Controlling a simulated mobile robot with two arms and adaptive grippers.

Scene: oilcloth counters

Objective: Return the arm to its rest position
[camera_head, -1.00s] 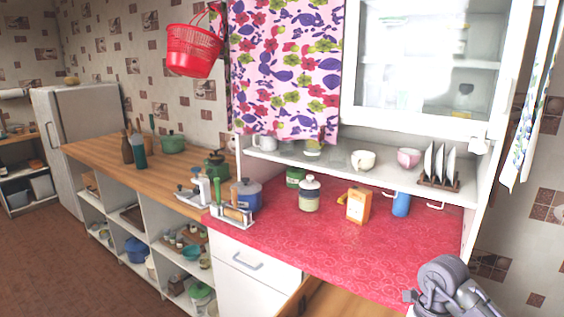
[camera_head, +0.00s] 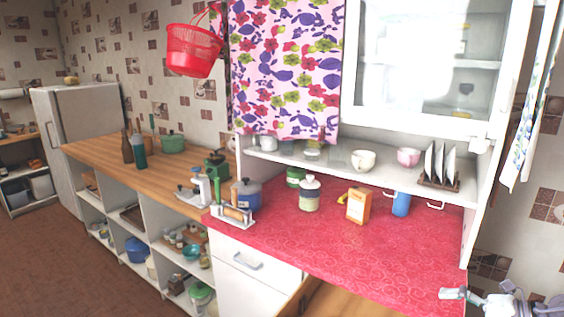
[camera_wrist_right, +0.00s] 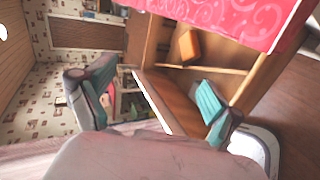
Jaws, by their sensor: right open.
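My right gripper shows in the right wrist view (camera_wrist_right: 155,103), with its two teal-padded fingers spread apart and nothing between them. In the head view, part of my right arm (camera_head: 500,299) shows at the bottom right corner, beside the front right corner of the red oilcloth counter (camera_head: 340,245). My left gripper is not in view.
The red counter holds a glass jar (camera_head: 309,195), an orange box (camera_head: 358,205), a blue cup (camera_head: 401,203) and a blue pot (camera_head: 246,194) toward the back. Its front right is bare. An open drawer or door (camera_head: 297,299) juts out below the front edge.

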